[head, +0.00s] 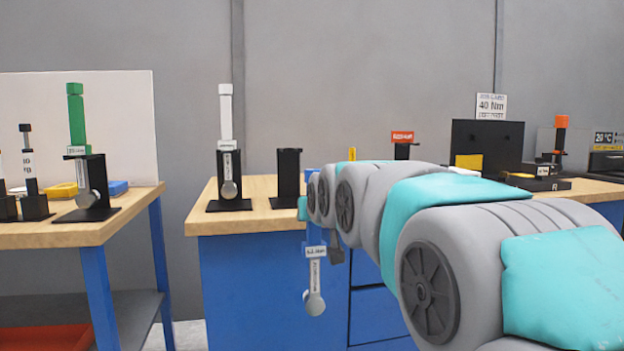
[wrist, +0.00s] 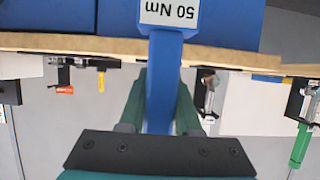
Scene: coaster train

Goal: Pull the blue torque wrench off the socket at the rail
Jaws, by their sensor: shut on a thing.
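The blue torque wrench hangs head down below my gripper (head: 303,208) in the head view. Its grey shaft (head: 315,272) and round silver head (head: 315,303) show in front of the blue bench cabinet, with nothing seen attached to the head. In the wrist view my gripper (wrist: 159,108) is shut on the blue handle (wrist: 163,75), with one green finger on each side. A white tag reading 50 Nm (wrist: 169,13) sits on the wrench, upside down in that view. I cannot make out the rail or the socket in either view.
An empty-looking black holder (head: 288,173) stands on the wooden bench (head: 262,218), beside a white wrench (head: 226,120) in its holder. A green wrench (head: 76,115) stands on the left table (head: 30,235). A 40 Nm sign (head: 491,106) is at back right. A gap separates table and bench.

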